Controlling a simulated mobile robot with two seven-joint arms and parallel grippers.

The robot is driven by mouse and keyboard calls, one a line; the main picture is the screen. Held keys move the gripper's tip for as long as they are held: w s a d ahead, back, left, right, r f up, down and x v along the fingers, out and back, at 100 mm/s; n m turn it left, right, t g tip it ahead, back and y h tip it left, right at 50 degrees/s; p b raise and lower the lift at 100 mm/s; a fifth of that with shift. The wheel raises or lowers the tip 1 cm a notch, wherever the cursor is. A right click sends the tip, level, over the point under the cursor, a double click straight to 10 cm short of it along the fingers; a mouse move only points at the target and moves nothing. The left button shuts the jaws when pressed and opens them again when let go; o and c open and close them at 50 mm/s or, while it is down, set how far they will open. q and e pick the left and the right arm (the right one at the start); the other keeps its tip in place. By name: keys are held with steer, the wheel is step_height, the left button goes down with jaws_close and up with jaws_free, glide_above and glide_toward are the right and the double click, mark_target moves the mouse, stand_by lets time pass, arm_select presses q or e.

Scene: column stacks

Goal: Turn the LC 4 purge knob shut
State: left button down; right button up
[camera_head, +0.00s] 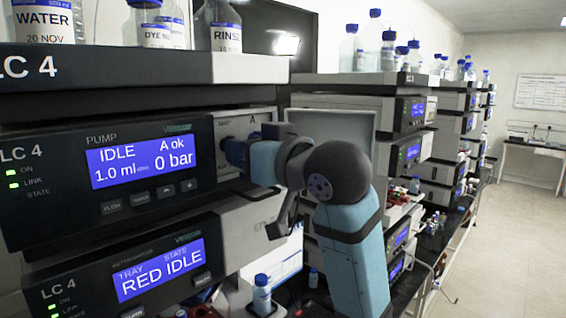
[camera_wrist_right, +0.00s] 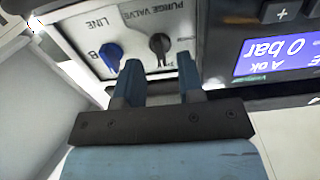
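The LC 4 pump (camera_head: 60,165) shows IDLE, 1.0 ml, A ok and 0 bar on its blue display. The black purge valve knob (camera_wrist_right: 160,44) is on the pale panel beside the display, seen upside down in the right wrist view. My right gripper (camera_wrist_right: 159,64) is open, its two fingertips apart and pointing at the panel, with the knob showing in the gap just beyond them. I cannot tell whether they touch it. My left gripper is not in view.
A blue line knob (camera_wrist_right: 110,55) marked B is close beside the purge knob. The autosampler (camera_head: 150,270) showing RED IDLE is below the pump. Labelled bottles (camera_head: 226,28) stand on top. More stacks (camera_head: 405,110) line the bench to the right, beside a clear floor (camera_head: 510,240).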

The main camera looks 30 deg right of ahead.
steer(key=b+v, duration=0.7)
steer(key=v, duration=0.4)
steer(key=shift+s, duration=0.15)
